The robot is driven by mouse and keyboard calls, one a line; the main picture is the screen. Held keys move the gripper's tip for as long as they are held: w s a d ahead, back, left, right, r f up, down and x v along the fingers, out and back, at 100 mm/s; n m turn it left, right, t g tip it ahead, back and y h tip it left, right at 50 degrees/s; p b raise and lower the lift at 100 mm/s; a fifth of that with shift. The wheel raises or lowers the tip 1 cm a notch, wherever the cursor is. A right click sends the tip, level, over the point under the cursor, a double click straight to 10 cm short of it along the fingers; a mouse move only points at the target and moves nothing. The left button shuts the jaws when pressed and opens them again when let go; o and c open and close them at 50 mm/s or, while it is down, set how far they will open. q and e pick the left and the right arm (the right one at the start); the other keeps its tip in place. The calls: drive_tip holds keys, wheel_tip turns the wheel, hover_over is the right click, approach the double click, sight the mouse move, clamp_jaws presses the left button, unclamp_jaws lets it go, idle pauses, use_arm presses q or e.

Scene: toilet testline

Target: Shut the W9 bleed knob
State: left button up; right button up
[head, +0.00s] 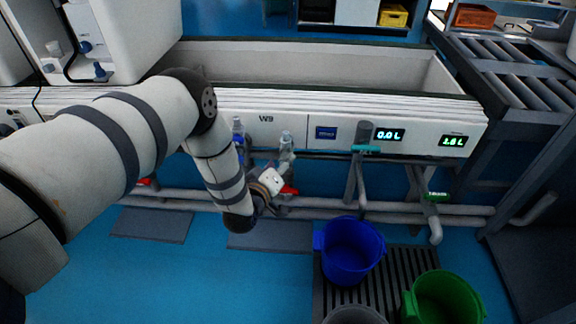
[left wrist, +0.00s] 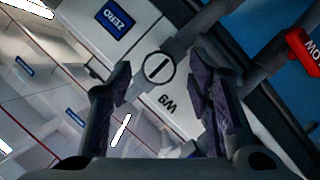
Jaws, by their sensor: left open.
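In the left wrist view a round grey knob (left wrist: 159,68) with a dark slanting line on its face lies beside the W9 label (left wrist: 167,103). My left gripper (left wrist: 162,80) is open, one dark finger on each side of the knob. I see gaps between the knob and both fingers; the depth between them is unclear. In the head view the W9 label (head: 266,119) is on the white front panel. My left gripper (head: 268,181) is below it, its fingers hard to make out. I cannot make out the knob clearly there. My right gripper is not in view.
A red handle (left wrist: 303,52) is at the right of the wrist view. A ZERO label (left wrist: 115,18) is on the panel. In the head view, pipes (head: 330,207) run below the trough. A blue bucket (head: 350,252) and a green bucket (head: 443,299) stand at right.

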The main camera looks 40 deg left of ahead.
use_arm(q)
drive_tip(key=shift+x, duration=1.35)
drive_tip(key=shift+d+r, duration=0.1)
clamp_jaws()
